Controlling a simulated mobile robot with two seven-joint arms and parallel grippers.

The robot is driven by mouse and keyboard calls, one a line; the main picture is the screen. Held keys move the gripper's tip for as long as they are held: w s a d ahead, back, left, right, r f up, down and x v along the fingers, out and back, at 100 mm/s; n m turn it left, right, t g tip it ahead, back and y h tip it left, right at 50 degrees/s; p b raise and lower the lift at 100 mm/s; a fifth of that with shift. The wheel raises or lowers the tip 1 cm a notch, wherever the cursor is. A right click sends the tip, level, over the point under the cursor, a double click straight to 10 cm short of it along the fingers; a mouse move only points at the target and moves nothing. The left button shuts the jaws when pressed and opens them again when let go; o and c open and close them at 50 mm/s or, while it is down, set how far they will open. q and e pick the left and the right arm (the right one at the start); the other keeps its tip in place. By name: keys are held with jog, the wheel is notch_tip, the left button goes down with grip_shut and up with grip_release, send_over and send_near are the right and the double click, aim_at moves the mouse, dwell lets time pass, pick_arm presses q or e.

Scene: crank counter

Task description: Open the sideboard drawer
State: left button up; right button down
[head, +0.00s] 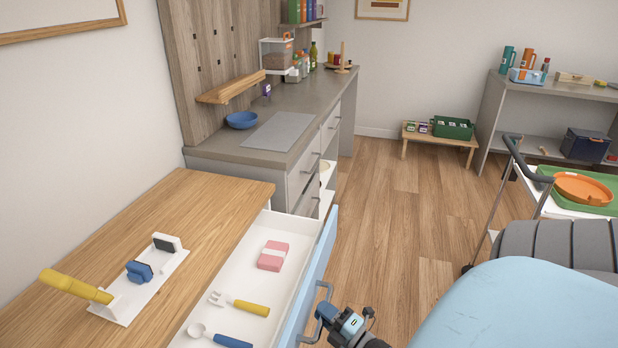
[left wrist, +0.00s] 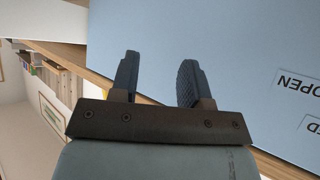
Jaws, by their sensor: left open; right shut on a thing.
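The sideboard drawer (head: 285,238) is pulled out from under the wooden sideboard top (head: 190,205), and its white inside shows. Its light blue front (head: 318,262) carries a grey bar handle (head: 325,290). My right gripper (head: 325,316) is shut on the handle at the bottom of the head view. In the drawer lie a pink block (head: 272,256), a yellow-handled fork (head: 240,303) and a blue-handled spoon (head: 220,337). My left gripper (left wrist: 160,80) shows only in the left wrist view, its fingers apart and empty, near a light blue panel (left wrist: 220,40) with an "OPEN" label.
A white rack (head: 150,285) with a yellow-handled tool stands on the sideboard top. Behind it is a grey counter (head: 300,105) with a blue bowl (head: 242,120). A trolley (head: 535,185) with an orange dish stands at right. Floor between is clear.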

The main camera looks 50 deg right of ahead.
jog(key=shift+s+d, duration=0.15)
jog(key=shift+s, duration=0.25)
jog(key=c, duration=1.1)
grip_release()
jog(key=s+f, duration=0.2)
jog(key=s, duration=1.1)
jog(key=shift+s+f, duration=0.25)
jog(key=shift+s, duration=0.05)
